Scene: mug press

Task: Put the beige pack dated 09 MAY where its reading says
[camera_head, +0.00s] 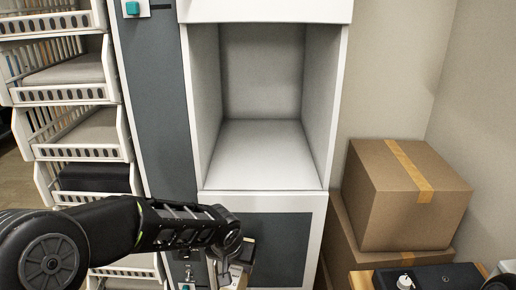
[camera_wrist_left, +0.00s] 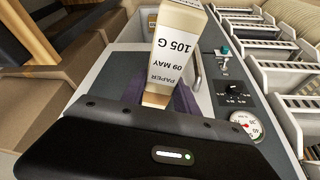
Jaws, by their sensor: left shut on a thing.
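The beige pack (camera_wrist_left: 174,52) shows in the left wrist view, with a white label reading PAPER, 09 MAY and 105 G. My left gripper (camera_wrist_left: 158,100) is shut on its lower end, and the pack sticks out beyond the fingers. In the head view, my left gripper (camera_head: 228,272) is low, in front of the machine's lower dark panel (camera_head: 285,240) and below the open white compartment (camera_head: 263,150). The pack (camera_head: 238,274) is mostly hidden there by my arm. The compartment looks empty. My right gripper does not show.
White slatted baskets (camera_head: 85,152) are stacked at the left; one holds a dark thing. Cardboard boxes (camera_head: 405,195) stand at the right. The left wrist view shows a teal switch (camera_wrist_left: 224,50), a black dial (camera_wrist_left: 233,94) and a round gauge (camera_wrist_left: 245,125) on the grey machine.

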